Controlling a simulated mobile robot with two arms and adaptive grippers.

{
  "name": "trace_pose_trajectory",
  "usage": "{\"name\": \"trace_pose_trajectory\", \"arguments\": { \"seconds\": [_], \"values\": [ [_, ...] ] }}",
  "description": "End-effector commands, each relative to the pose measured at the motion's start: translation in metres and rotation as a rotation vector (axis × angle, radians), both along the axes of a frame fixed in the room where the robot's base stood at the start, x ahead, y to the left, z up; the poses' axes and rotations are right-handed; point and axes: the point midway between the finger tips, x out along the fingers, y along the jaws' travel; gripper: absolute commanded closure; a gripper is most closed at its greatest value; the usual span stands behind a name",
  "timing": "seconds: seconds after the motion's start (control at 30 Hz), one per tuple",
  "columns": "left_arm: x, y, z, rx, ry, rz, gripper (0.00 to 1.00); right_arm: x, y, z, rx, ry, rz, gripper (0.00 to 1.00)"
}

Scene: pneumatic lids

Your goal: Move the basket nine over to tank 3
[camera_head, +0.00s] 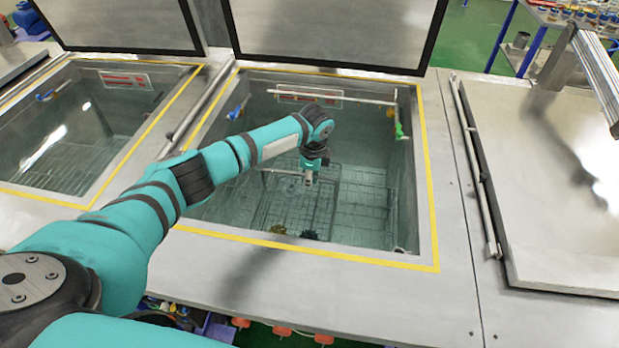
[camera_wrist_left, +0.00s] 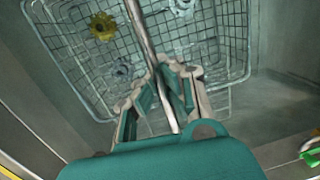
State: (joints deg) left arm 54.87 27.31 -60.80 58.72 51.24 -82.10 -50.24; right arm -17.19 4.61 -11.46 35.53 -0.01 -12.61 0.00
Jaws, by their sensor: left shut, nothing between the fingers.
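A wire basket (camera_head: 290,205) sits low inside the middle open tank (camera_head: 405,190). In the left wrist view, the basket (camera_wrist_left: 235,75) holds a yellow gear-like part (camera_wrist_left: 103,26) and some grey metal parts. A metal handle bar (camera_wrist_left: 142,35) crosses above it. My left gripper (camera_head: 309,181) reaches down into this tank, above the basket. In the wrist view, its fingers (camera_wrist_left: 165,80) are beside the bar and shut, with nothing held. I cannot tell whether they touch the bar. No basket or tank number is readable. My right gripper is not in view.
Another open tank (camera_head: 80,130) lies to the left. A closed lid (camera_head: 565,180) covers the station on the right. Raised lids (camera_head: 335,30) stand behind the open tanks. A rod and a green fitting (camera_head: 400,131) sit at the middle tank's right inner edge.

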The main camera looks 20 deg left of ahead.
Motion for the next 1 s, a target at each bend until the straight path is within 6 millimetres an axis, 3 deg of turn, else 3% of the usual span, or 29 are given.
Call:
{"name": "trace_pose_trajectory", "arguments": {
  "seconds": [0.13, 0.33, 0.67, 0.77, 1.0],
  "values": [
    [0.0, 0.0, 0.0, 0.0, 0.0, 0.0, 1.0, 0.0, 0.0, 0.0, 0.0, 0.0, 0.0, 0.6],
    [0.0, 0.0, 0.0, 0.0, 0.0, 0.0, 0.75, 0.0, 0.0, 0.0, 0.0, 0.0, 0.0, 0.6],
    [-0.001, -0.001, 0.002, 0.0, 0.002, 0.0, 0.75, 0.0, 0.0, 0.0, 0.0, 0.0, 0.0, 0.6],
    [-0.001, -0.002, 0.015, -0.002, 0.0, -0.001, 0.75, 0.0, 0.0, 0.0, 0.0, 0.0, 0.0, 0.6],
    [-0.004, -0.007, 0.066, -0.001, -0.003, -0.002, 0.75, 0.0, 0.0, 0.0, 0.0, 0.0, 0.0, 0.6]
  ]
}}
